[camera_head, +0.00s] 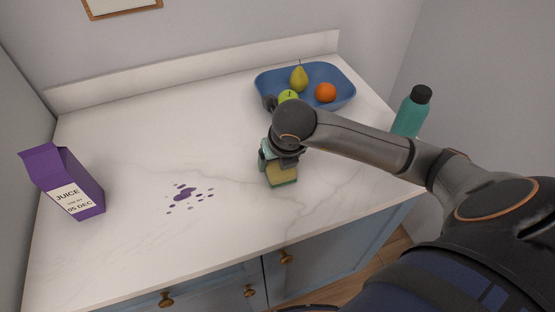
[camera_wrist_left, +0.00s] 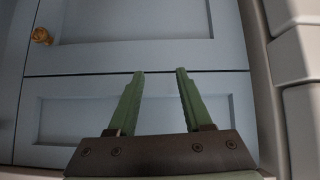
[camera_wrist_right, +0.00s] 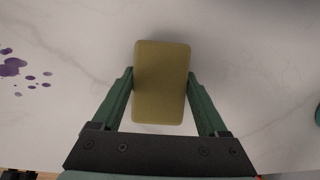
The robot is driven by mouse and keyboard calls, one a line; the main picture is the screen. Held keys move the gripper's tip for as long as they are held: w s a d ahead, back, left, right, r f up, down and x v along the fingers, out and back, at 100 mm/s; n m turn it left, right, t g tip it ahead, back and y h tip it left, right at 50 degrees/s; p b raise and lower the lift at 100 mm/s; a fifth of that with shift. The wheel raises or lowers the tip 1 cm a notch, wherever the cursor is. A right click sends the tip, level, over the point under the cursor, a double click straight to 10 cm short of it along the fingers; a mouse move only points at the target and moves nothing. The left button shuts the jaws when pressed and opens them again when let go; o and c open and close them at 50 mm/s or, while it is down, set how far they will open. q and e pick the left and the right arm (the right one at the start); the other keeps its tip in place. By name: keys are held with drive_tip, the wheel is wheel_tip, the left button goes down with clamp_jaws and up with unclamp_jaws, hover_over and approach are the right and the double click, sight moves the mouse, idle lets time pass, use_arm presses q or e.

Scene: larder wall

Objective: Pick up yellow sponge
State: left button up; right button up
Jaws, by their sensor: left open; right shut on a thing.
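The yellow sponge (camera_head: 281,175) has a green layer along its lower edge. In the head view it is at the fingers of my right gripper (camera_head: 268,158), over the middle right of the counter. In the right wrist view the sponge (camera_wrist_right: 161,82) sits between the green fingers of my right gripper (camera_wrist_right: 160,90), which is shut on it. I cannot tell whether the sponge touches the counter. My left gripper (camera_wrist_left: 160,75) is open and empty in front of the blue cabinet doors. It does not show in the head view.
A purple juice carton (camera_head: 64,182) stands at the left of the white counter (camera_head: 150,115). Purple spill spots (camera_head: 184,194) lie left of the sponge. A teal bottle (camera_head: 409,112) stands at the right, beyond my right arm.

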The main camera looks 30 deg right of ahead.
drive_tip(key=r, duration=0.3)
drive_tip(key=shift+a+r, duration=0.3)
drive_tip(key=shift+r, duration=0.1)
drive_tip(key=s+a+r, duration=0.1)
drive_tip(key=r, duration=0.2)
drive_tip(key=s+a+r+p, duration=0.1)
drive_tip(key=r, duration=0.1)
drive_tip(key=shift+s+a+r, duration=0.15)
drive_tip(key=shift+s+a, duration=0.15)
drive_tip(key=shift+s, duration=0.05)
drive_tip(key=s+a+r+p, duration=0.3)
drive_tip(key=s+a, duration=0.3)
drive_tip(key=a, duration=0.1)
drive_tip(key=shift+s+r, duration=0.35)
